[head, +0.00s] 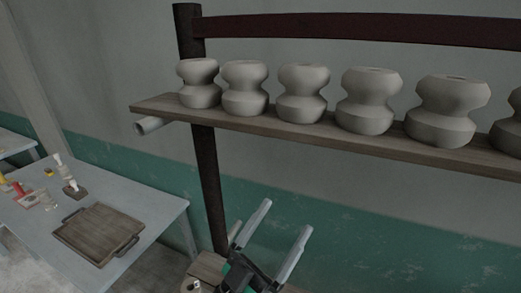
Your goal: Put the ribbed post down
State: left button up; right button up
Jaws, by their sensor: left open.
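My left gripper (287,217) is at the bottom middle of the head view, its two pale fingers spread apart with nothing between them. It is below the wooden shelf, in front of the green lower wall. I cannot pick out a ribbed post with certainty. A small pale object (193,286) at the bottom edge, left of the gripper, is cut off and too small to identify. My right gripper is not in view.
Several grey waisted clay vessels (303,93) stand along the wooden shelf (240,122). A dark upright (205,165) carries it. A pale table (165,212) at left holds a wooden tray (100,234) and small bottles (73,184). A pale tube (149,125) projects under the shelf's left end.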

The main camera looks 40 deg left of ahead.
pick_arm(q)
jog(key=s+d+r+t, duration=0.1)
jog(key=s+r, duration=0.2)
jog(key=r, duration=0.9)
jog(key=s+d+r+t+h, duration=0.1)
jog(key=s+r, duration=0.3)
jog(key=r, duration=0.9)
jog(key=shift+r+m, duration=0.25)
jog(key=shift+m, duration=0.05)
notch_tip(320, 180, up, 20)
jog(key=p, duration=2)
notch_tip(320, 180, down, 31)
jog(key=b, duration=3)
jog(key=shift+b, duration=0.4)
jog(key=shift+r, duration=0.1)
